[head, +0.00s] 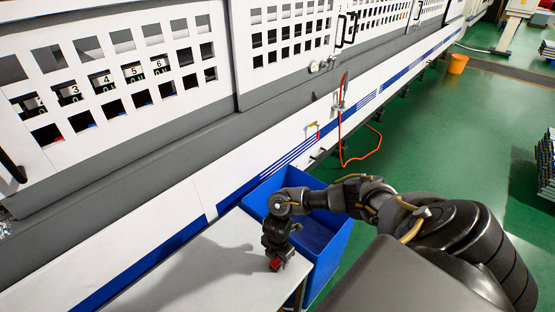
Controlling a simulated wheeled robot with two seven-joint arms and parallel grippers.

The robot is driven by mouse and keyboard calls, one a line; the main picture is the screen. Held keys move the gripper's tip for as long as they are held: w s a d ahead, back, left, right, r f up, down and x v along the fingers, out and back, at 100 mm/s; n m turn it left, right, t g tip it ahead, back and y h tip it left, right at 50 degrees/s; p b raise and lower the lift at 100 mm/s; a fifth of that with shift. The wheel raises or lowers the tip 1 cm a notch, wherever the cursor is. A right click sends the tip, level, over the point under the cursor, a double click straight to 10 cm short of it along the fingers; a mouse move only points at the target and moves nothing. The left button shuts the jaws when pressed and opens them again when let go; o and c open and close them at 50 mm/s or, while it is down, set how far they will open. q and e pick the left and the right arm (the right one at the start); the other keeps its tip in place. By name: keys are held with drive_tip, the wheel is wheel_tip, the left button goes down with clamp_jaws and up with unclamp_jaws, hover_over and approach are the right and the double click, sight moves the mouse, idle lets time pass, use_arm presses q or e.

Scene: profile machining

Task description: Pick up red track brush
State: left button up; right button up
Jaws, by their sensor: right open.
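A small red item (275,264), which may be the red track brush, shows right at the fingers of my right gripper (277,258). It is too small and too covered by the gripper to tell its shape. The right gripper is open and points down over the right edge of the white table (205,268). I cannot tell whether the fingers touch the red item. My left gripper is not in view.
A blue bin (322,239) stands just beyond and right of the table. The long white machine (185,185) with windowed doors runs along the left and back. An orange-red hose (362,158) hangs from it. Green floor lies open to the right, with an orange bucket (458,64) far off.

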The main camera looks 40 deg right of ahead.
drive_tip(key=c, duration=1.1)
drive_tip(key=shift+r, duration=0.5)
wheel_tip(320, 180, up, 2)
drive_tip(key=shift+w+r, duration=0.1)
drive_tip(key=shift+r, duration=0.1)
drive_tip(key=s+a+r+p, duration=0.4)
drive_tip(key=s+a+r, duration=0.3)
drive_tip(key=s, duration=0.5)
drive_tip(key=shift+s+r, duration=0.15)
drive_tip(key=shift+r, duration=1.15)
drive_tip(key=shift+a, duration=0.1)
